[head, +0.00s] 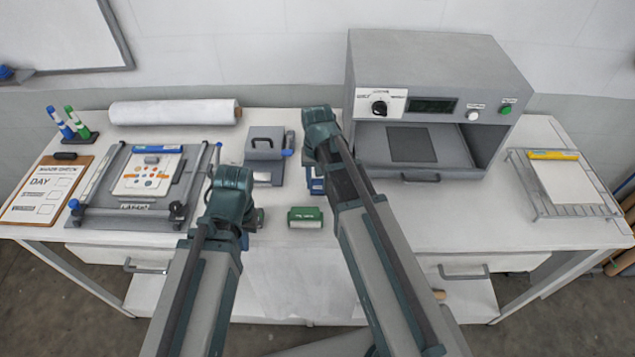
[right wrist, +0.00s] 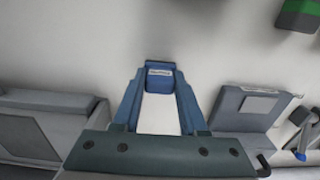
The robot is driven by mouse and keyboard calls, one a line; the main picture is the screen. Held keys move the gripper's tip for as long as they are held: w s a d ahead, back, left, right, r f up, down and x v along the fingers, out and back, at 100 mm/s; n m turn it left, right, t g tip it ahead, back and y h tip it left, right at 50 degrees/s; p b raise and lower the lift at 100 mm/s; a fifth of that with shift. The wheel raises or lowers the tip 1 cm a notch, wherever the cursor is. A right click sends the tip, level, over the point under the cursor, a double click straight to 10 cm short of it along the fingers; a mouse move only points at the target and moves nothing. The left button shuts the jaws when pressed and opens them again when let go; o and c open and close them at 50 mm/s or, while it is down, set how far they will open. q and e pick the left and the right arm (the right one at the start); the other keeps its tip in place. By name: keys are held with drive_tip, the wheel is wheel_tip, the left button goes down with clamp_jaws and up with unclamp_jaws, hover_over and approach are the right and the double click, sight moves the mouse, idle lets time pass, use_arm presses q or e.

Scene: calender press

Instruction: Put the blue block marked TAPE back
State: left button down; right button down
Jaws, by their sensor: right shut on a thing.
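My right gripper (right wrist: 158,92) is shut on a small blue block (right wrist: 160,78) with a pale label, held between the ends of its two blue fingers; the lettering is too small to read. In the head view the blue block (head: 317,187) shows just below my right wrist, partly hidden by the arm. I cannot tell whether it touches the table. A green block (head: 305,217) with a pale label lies nearer the front edge. My left gripper (head: 252,218) hangs left of the green block; its fingers are mostly hidden behind the wrist.
A grey press (head: 432,110) stands at the back right, a grey punch-like device (head: 265,150) behind my arms. A framed jig with a sheet (head: 148,175), a clipboard (head: 45,190) and a paper roll (head: 175,112) are left. A wire rack (head: 535,200) is right. The table's front middle is mostly clear.

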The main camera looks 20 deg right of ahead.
sight(317, 181)
use_arm(q)
drive_tip(key=shift+f, duration=0.25)
use_arm(e)
drive_tip(key=shift+f, duration=0.25)
use_arm(q)
drive_tip(key=shift+r, duration=0.1)
use_arm(e)
drive_tip(key=shift+c, duration=2.2)
unclamp_jaws()
drive_tip(key=shift+r, duration=0.1)
use_arm(q)
drive_tip(key=shift+r, duration=0.2)
use_arm(e)
drive_tip(key=shift+r, duration=0.15)
wheel_tip(317, 181, up, 12)
drive_tip(key=p, duration=1.2)
use_arm(q)
wheel_tip(317, 181, up, 12)
use_arm(e)
drive_tip(key=s+a+n+h, duration=0.1)
drive_tip(key=s+a+n, duration=0.5)
drive_tip(key=s+a, duration=0.4)
drive_tip(key=s, duration=0.4)
drive_tip(key=shift+a+n, duration=0.25)
drive_tip(key=shift+n, duration=0.15)
use_arm(q)
drive_tip(key=shift+s, duration=0.1)
use_arm(e)
drive_tip(key=shift+s, duration=0.15)
